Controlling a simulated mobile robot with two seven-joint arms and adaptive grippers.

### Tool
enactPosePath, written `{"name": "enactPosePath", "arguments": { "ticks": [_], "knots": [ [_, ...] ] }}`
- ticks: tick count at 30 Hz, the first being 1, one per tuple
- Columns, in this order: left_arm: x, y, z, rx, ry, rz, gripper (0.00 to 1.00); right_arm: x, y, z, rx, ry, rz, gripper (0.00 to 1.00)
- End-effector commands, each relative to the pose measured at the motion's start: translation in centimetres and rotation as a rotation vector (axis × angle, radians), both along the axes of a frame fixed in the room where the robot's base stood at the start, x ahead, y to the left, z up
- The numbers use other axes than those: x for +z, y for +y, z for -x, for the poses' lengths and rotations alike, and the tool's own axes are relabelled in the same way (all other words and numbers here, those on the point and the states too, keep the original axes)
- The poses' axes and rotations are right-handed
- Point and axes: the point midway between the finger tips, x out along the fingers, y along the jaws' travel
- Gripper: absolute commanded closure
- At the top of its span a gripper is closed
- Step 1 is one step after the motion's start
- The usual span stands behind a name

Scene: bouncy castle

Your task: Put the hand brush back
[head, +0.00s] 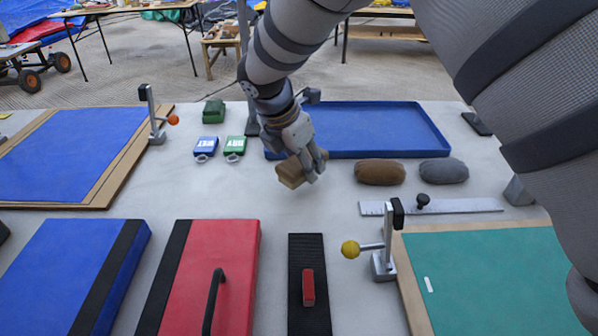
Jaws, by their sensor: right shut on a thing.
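My right gripper (312,168) is shut on a tan, block-shaped thing, likely the hand brush (289,173). The fingers cover part of it, and bristles cannot be made out. It appears held above the pale grey tabletop, just in front of the near left edge of a blue tray (400,154). My right arm reaches in from the upper right and hides part of the tray's left end. My left gripper is not in view.
Blue and green tagged boxes (207,145) (235,145) lie left of the gripper. Brown and grey pads (380,172) (444,171) and a steel ruler (460,206) lie right. A yellow-ball post (384,262), black strip (309,250) and red panel (235,255) are nearer.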

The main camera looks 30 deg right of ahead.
Motion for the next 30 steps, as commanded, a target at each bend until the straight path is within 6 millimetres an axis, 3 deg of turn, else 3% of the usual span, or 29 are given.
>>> {"name": "enactPosePath", "arguments": {
  "ticks": [3, 5, 22, 23, 25, 30],
  "knots": [
    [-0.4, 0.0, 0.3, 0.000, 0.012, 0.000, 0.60, -2.6, -0.2, 0.0, 0.001, 0.007, 0.002, 0.86],
    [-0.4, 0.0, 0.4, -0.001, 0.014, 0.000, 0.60, -3.3, -0.2, -0.1, 0.000, 0.004, 0.002, 0.86],
    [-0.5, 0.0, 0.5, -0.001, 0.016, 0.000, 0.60, -4.5, -0.1, 0.0, 0.000, 0.004, -0.001, 0.85],
    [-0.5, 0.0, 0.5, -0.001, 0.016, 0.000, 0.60, -4.5, -0.1, 0.0, 0.000, 0.004, -0.001, 0.55],
    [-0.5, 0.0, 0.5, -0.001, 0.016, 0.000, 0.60, -4.6, -0.1, 0.0, -0.001, 0.005, -0.002, 0.39],
    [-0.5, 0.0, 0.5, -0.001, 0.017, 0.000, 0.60, -4.7, 0.0, 0.1, 0.000, 0.007, -0.003, 0.39]
  ]
}}
